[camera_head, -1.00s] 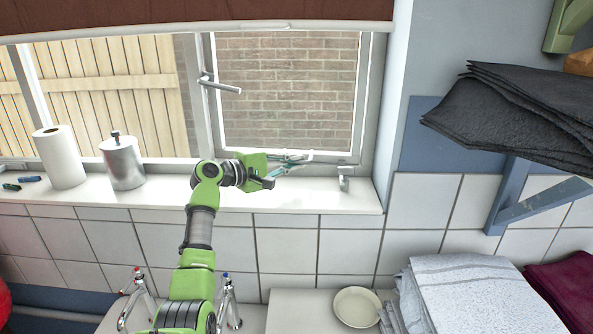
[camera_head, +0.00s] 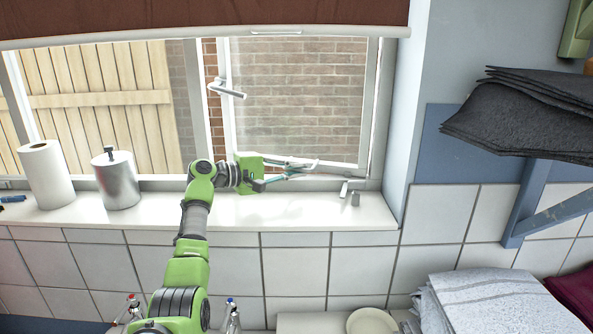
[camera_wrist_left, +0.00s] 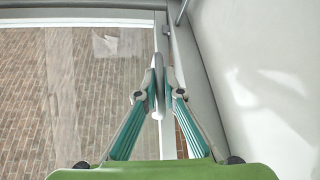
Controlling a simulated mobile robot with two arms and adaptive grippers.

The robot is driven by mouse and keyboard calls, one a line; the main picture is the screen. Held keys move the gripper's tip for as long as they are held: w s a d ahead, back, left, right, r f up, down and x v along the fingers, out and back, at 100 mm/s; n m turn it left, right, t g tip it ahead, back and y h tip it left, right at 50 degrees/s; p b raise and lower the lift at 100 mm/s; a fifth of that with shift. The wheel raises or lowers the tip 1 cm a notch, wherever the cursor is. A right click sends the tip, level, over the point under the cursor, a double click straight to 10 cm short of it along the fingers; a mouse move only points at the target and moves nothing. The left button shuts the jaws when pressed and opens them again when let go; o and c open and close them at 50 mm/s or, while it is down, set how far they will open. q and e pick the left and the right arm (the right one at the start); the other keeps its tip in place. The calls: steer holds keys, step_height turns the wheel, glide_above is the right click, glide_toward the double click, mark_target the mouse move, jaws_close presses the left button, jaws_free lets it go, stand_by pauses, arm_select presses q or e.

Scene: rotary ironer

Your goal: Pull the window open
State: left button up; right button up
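The window sash (camera_head: 232,130) is a white frame with brickwork behind its glass. It stands slightly open, with a narrow gap along its left side. Its lever handle (camera_head: 226,89) sticks out at the left, apart from my gripper. My left gripper (camera_head: 312,168) is at the sash's bottom rail, just above the sill, fingers pointing right. In the left wrist view its teal fingers (camera_wrist_left: 159,88) are closed together on a thin light-grey stay bar at the bottom rail. My right gripper is not in view.
A paper roll (camera_head: 46,174) and a metal canister (camera_head: 117,180) stand at the left of the white sill (camera_head: 240,214). Small pegs (camera_head: 350,191) stand on its right. Dark cloths (camera_head: 520,120) lie on a shelf at the right, folded towels (camera_head: 485,300) below.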

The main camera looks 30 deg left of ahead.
arm_select(q)
steer(key=shift+o, duration=1.4)
steer(key=v, duration=1.2)
steer(key=shift+a+f, duration=0.1)
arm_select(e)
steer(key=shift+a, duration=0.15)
